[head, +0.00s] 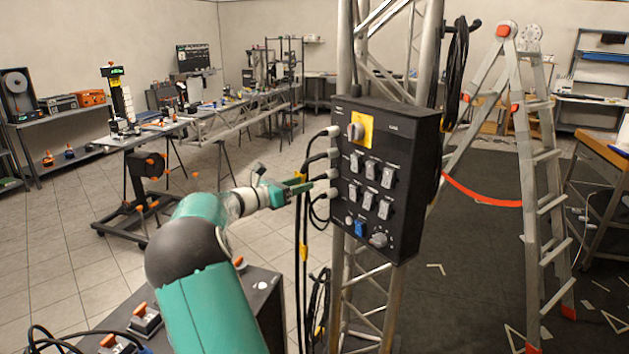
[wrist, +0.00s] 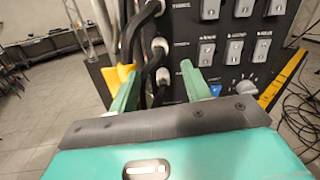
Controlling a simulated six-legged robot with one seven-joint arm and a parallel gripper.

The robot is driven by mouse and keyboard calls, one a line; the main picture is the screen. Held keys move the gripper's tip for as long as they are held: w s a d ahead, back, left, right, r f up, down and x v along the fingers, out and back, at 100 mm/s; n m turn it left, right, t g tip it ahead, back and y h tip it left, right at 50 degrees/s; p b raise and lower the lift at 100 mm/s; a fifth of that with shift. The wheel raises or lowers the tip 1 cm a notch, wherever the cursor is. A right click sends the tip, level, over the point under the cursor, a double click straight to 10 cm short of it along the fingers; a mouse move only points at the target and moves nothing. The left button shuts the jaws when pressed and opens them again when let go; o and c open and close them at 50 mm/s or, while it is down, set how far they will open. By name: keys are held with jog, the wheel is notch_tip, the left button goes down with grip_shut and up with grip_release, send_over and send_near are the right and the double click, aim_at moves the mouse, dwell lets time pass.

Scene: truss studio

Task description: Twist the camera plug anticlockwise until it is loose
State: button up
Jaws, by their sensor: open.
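A black control box (head: 380,170) hangs on the truss, with several grey plugs and black cables along its left side. My gripper (head: 306,184) is at the lower plugs, its green fingers pointing at the box. In the wrist view the fingers are apart (wrist: 160,72), with a plug (wrist: 164,76) between them, near the fingertips; I cannot tell whether they touch it. Another plug (wrist: 158,46) sits just above it. The labels are too small to read, so I cannot tell which is the camera plug.
A yellow plate with a rotary knob (head: 356,130) is on the box's upper front, with several switches below. Cables (head: 302,250) hang down close to the gripper. A ladder (head: 535,170) stands to the right. Tables and shelves are far behind on the left.

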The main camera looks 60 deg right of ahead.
jog(key=shift+v, duration=2.15)
jog(key=s+a+f+m+t+y, duration=0.1)
jog(key=s+a+m+t+y, duration=0.3)
jog(key=a, duration=1.4)
jog(key=s+a+f+m+t+y, duration=0.2)
jog(key=s+a+m+t+y, duration=0.2)
jog(key=a, duration=1.5)
jog(key=s+a+f+m+t+y, duration=0.1)
jog(key=s+a+m+t+y, duration=0.3)
jog(key=a, duration=1.5)
jog(key=m+t+y, duration=0.1)
jog(key=m+y, duration=0.1)
jog(key=y, duration=0.2)
jog(key=shift+s+f+t, duration=0.25)
jog(key=shift+s+t, duration=0.05)
jog(key=shift+t, duration=0.1)
jog(key=shift+a, duration=0.15)
